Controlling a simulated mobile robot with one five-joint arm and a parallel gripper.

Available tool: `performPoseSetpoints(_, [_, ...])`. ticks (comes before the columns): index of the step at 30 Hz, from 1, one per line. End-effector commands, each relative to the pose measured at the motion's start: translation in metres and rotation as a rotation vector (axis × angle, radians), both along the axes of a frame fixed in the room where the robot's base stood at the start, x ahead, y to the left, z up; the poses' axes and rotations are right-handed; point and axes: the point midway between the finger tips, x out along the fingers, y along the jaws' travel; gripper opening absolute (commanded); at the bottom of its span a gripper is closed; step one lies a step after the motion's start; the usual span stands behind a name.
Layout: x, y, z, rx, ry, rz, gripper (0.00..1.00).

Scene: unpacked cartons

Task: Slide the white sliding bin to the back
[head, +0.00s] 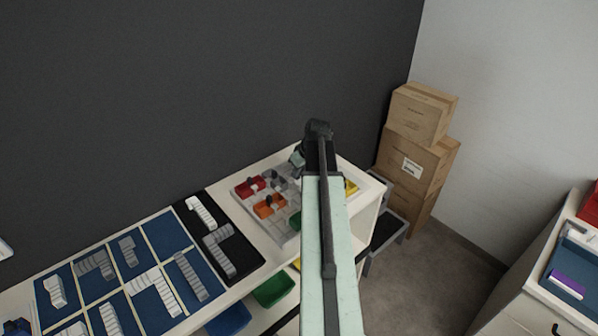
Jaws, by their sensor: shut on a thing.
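A grey sliding-bin tray (290,238) lies on the white tabletop against the dark wall. Red (249,187), orange (269,207), green (295,220) and yellow (351,187) bins show in it. My gripper (297,162) is low over the tray's back part, partly hidden by my own wrist and arm. It is shut on what I take to be the white sliding bin. That bin is mostly hidden, and I cannot make out its outline or the exact contact.
A black mat (232,236) and a blue sectioned board (140,262) with grey and white stepped pieces lie left of the tray. Stacked cartons (419,150) stand right, behind a grey step stool (392,228). Another counter (510,300) is far right; floor lies between.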

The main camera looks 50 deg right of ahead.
Motion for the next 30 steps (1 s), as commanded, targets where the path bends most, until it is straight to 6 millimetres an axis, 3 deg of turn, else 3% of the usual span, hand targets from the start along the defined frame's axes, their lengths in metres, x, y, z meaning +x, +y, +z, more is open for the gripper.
performPoseSetpoints(20, [0.001, -0.001, 0.0, 0.0, 0.0, 0.0, 0.0])
performPoseSetpoints(23, [0.011, -0.003, 0.0, 0.0, 0.0, 0.0, 0.0])
performPoseSetpoints(30, [0.057, -0.009, 0.0, 0.0, 0.001, 0.001, 0.0])
